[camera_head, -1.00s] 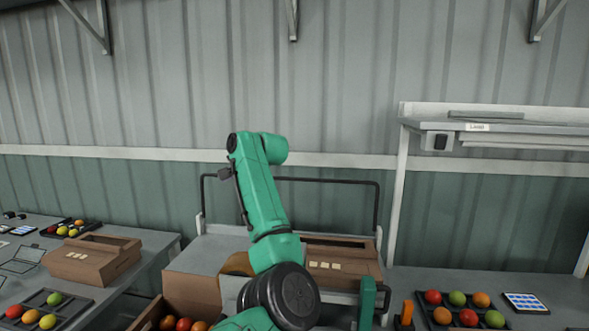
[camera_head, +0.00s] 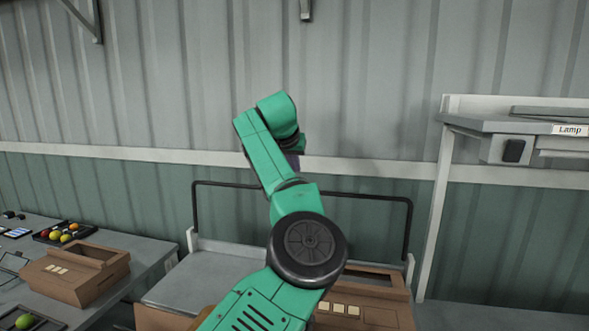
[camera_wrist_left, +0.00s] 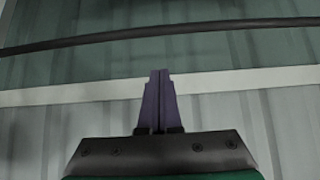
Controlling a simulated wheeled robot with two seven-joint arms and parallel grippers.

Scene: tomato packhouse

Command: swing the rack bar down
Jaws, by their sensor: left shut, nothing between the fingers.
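The rack bar (camera_head: 345,195) is a thin black frame standing upright behind the rack (camera_head: 205,275), in front of the wall. My left arm crosses in front of its middle. In the left wrist view the gripper's two purple fingers (camera_wrist_left: 159,100) are shut together and empty. The bar (camera_wrist_left: 100,36) runs across the top of that view, beyond the fingertips and apart from them in the picture. My right gripper is out of view.
A cardboard box (camera_head: 372,283) sits on the rack, partly behind my arm. A table (camera_head: 125,243) at left holds another box (camera_head: 80,272) and a tray of tomatoes (camera_head: 65,232). A shelf marked Lamp (camera_head: 480,125) stands at right.

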